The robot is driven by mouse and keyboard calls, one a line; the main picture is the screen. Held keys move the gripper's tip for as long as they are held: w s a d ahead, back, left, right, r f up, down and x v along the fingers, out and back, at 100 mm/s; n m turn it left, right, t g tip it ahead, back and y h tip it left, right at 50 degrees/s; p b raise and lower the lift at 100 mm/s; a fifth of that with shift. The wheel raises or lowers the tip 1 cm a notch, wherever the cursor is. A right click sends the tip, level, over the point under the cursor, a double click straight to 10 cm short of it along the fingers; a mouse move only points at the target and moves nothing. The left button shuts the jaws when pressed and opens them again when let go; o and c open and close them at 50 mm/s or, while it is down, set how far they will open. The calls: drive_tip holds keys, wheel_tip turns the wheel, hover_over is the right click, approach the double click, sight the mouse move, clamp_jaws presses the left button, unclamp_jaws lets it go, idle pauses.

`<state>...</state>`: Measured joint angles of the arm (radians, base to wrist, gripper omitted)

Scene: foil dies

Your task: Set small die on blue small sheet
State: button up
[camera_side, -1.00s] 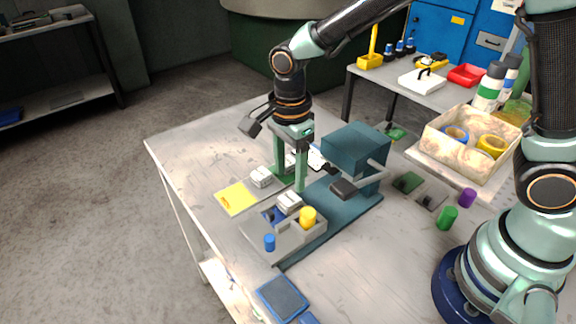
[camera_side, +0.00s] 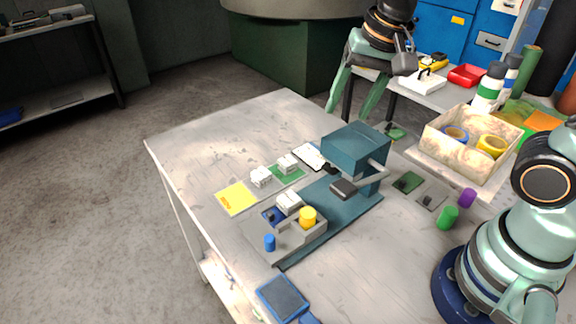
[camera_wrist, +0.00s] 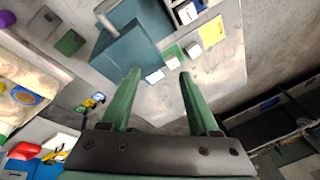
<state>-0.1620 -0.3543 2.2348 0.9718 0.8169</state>
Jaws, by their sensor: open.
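Three white, foil-like dies show in the side view. One die (camera_side: 288,163) is at the back of the green sheet (camera_side: 289,176). Another die (camera_side: 261,176) is between the green sheet and the yellow sheet (camera_side: 236,198). The third die (camera_side: 289,201) is at the edge of the blue sheet (camera_side: 268,214), by the grey holder; I cannot tell whether it rests fully on the sheet. Which die is the small one is unclear. My gripper (camera_side: 350,112) is open and empty, raised beyond the table's back edge. Its spread fingers (camera_wrist: 156,75) show in the wrist view.
A teal press (camera_side: 355,150) stands on the table. The grey holder (camera_side: 310,236) holds a yellow cylinder (camera_side: 308,215); a blue cylinder (camera_side: 269,242) is in front. A beige bin (camera_side: 450,165) with tape rolls is at right. The table's left side is clear.

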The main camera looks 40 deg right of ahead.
drive_tip(key=s+d+r+n+t, duration=0.1)
drive_tip(key=s+d+n+t, duration=0.1)
drive_tip(key=s+d+n, duration=0.2)
drive_tip(key=shift+d+n+h, duration=0.3)
drive_tip(key=shift+d+n, duration=0.35)
drive_tip(key=shift+n, duration=1.15)
